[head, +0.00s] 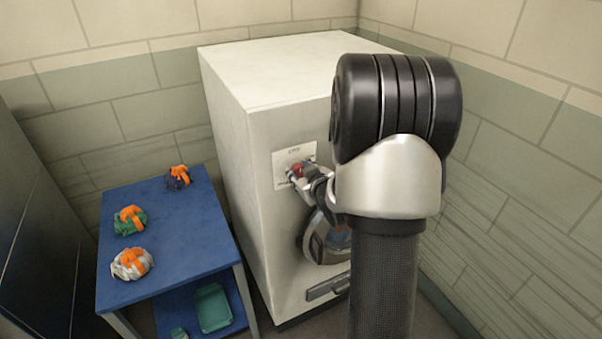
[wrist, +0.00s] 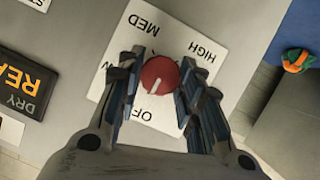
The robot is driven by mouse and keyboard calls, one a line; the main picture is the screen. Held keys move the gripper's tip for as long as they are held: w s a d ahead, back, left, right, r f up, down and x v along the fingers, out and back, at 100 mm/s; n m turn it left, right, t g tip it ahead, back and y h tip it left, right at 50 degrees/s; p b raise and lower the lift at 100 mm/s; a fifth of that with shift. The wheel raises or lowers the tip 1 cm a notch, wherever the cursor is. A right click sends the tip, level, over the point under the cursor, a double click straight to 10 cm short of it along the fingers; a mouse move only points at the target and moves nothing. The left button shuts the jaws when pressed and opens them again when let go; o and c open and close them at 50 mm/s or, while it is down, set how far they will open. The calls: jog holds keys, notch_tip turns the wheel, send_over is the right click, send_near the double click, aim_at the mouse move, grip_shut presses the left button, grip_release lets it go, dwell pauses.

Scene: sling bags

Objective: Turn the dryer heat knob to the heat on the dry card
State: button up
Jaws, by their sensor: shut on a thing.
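The red heat knob (wrist: 160,75) sits on a white dial plate (wrist: 128,50) on the dryer's front (head: 262,190). The plate shows upside down in the wrist view, with MED, HIGH and OFF readable and another label partly hidden. The knob's white pointer line points toward OFF. My gripper (wrist: 160,82) is shut on the knob, one finger on each side. In the head view the knob (head: 298,170) shows, and my gripper (head: 318,180) is partly hidden behind my arm. I cannot make out the dry card's heat.
A black panel (wrist: 22,82) with DRY and orange letters lies left of the plate in the wrist view, cut by the edge. A blue table (head: 175,225) with several orange-strapped bundles stands left of the dryer. The dryer's round door (head: 322,245) is below the knob.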

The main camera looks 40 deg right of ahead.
jog(key=shift+p, duration=0.4)
jog(key=shift+c, duration=0.4)
jog(key=shift+s+d+f+m+t+y+p, duration=0.15)
jog(key=shift+m+t+y+p, duration=0.3)
jog(key=shift+m+y+p, duration=0.9)
jog(key=shift+w+d+r+m+t+y+p, duration=0.1)
jog(key=shift+m+t+y+p, duration=0.45)
jog(key=shift+m+p, duration=1.45)
jog(key=shift+s+d+f+m+t+y+p, duration=0.15)
jog(key=shift+m+t+y+p, duration=0.15)
jog(key=shift+m+y+p, duration=1.3)
jog(key=shift+w+r+h+p, duration=0.1)
jog(key=shift+w+h+p, duration=0.05)
jog(key=shift+h+p, duration=0.3)
jog(key=o, duration=1.1)
jog(key=shift+c, duration=0.2)
